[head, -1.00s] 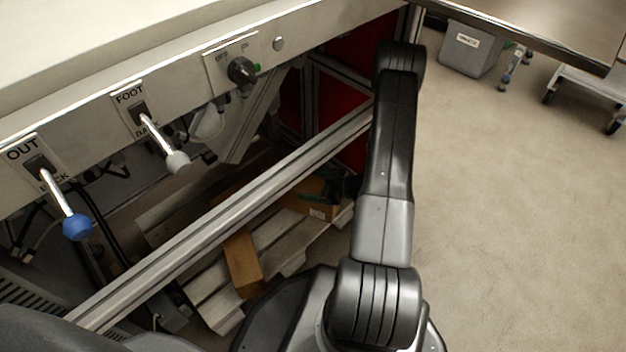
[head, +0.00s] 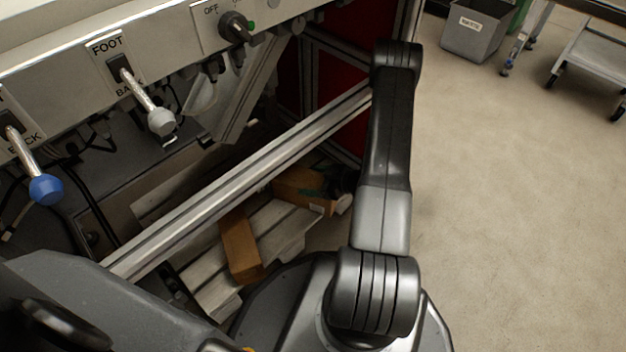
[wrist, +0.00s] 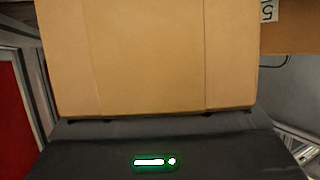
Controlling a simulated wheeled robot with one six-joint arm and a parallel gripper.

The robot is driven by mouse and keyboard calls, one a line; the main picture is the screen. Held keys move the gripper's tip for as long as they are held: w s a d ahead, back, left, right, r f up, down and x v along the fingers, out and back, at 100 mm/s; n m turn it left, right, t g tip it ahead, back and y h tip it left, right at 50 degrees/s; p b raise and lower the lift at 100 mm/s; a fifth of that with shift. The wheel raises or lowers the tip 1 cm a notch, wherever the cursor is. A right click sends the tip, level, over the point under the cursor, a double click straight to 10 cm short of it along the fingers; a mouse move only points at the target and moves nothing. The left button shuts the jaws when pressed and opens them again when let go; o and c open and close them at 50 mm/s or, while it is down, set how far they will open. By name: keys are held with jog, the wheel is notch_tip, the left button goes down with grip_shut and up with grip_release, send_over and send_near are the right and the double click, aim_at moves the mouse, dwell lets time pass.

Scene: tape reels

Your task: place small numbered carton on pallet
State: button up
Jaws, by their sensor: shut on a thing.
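A plain brown carton (wrist: 150,60) fills the upper middle of the wrist view. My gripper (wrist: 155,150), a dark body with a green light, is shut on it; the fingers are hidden. Behind it at right is another brown cardboard surface (wrist: 290,38) with a label that reads like a 5. In the head view, my gripper (head: 343,182) is partly hidden behind my arm, beside a brown carton (head: 302,186) with a green mark. A second, narrow carton (head: 240,248) lies on the pale slatted pallet (head: 285,232) under the bench.
A metal rail (head: 240,190) crosses above the pallet. The bench front carries levers, one with a blue knob (head: 46,190) and one with a grey knob (head: 161,122). A grey bin (head: 472,38) and a cart (head: 595,55) stand at the back right. The floor (head: 500,220) at right is clear.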

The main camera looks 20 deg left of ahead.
jog(key=shift+f, duration=0.55)
jog(key=o, duration=1.9)
jog(key=shift+d, duration=0.1)
jog(key=p+v, duration=0.4)
jog(key=v, duration=0.9)
jog(key=shift+d+p, duration=0.3)
jog(key=shift+p, duration=0.1)
jog(key=shift+a, duration=0.1)
